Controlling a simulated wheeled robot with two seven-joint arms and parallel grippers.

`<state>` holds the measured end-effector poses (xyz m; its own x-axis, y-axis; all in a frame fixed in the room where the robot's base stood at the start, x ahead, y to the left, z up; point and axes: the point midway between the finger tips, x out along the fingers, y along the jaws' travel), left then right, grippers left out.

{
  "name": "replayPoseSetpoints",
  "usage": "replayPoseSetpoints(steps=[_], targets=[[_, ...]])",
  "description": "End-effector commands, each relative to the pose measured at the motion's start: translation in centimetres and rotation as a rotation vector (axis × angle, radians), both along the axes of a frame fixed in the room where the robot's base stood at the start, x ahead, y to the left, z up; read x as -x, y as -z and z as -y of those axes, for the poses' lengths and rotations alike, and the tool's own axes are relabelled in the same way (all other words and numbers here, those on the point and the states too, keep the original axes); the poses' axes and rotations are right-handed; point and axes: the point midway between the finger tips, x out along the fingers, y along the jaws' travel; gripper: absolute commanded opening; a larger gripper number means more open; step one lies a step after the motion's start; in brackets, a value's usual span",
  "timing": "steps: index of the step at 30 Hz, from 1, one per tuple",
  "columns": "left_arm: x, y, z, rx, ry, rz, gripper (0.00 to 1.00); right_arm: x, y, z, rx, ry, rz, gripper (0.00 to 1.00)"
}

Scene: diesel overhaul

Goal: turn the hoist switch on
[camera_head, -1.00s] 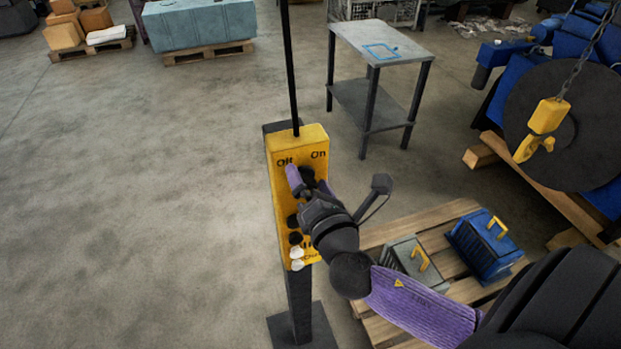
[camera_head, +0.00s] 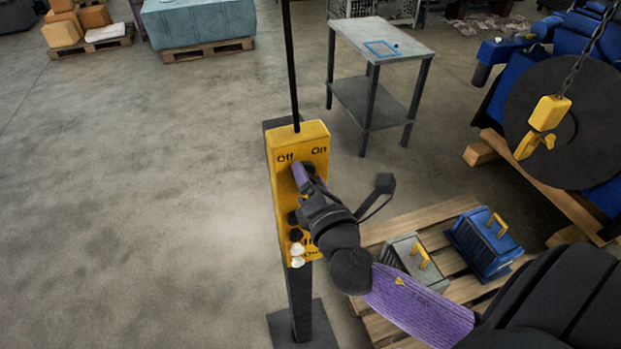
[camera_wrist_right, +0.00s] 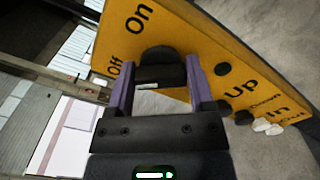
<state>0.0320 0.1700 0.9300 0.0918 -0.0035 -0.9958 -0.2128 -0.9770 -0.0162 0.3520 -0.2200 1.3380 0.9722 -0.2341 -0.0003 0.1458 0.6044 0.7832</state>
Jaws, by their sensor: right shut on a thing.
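The yellow hoist control box (camera_head: 314,140) stands on a dark post in the middle of the head view, with "Off" at its upper left and "On" at its upper right. The black switch knob (camera_wrist_right: 160,66) sits below these labels. My right gripper (camera_head: 304,172) is at the box face, its purple fingers on either side of the knob. The right wrist view shows the gripper (camera_wrist_right: 159,82) shut on the knob. In the head view the fingers mostly hide the knob; I cannot tell which label it points to. My left gripper is not in view.
Black and white buttons (camera_head: 297,250) sit lower on the box. A yellow hook (camera_head: 545,120) hangs at the right. The floor at left is clear.

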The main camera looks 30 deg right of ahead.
Motion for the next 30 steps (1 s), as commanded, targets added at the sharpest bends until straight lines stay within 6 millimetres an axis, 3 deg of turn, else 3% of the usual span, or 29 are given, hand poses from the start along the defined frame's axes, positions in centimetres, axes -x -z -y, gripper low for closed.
replayPoseSetpoints(steps=[30], targets=[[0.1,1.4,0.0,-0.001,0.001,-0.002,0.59,0.0,0.5,0.1,-0.918,0.002,0.221,0.09]])
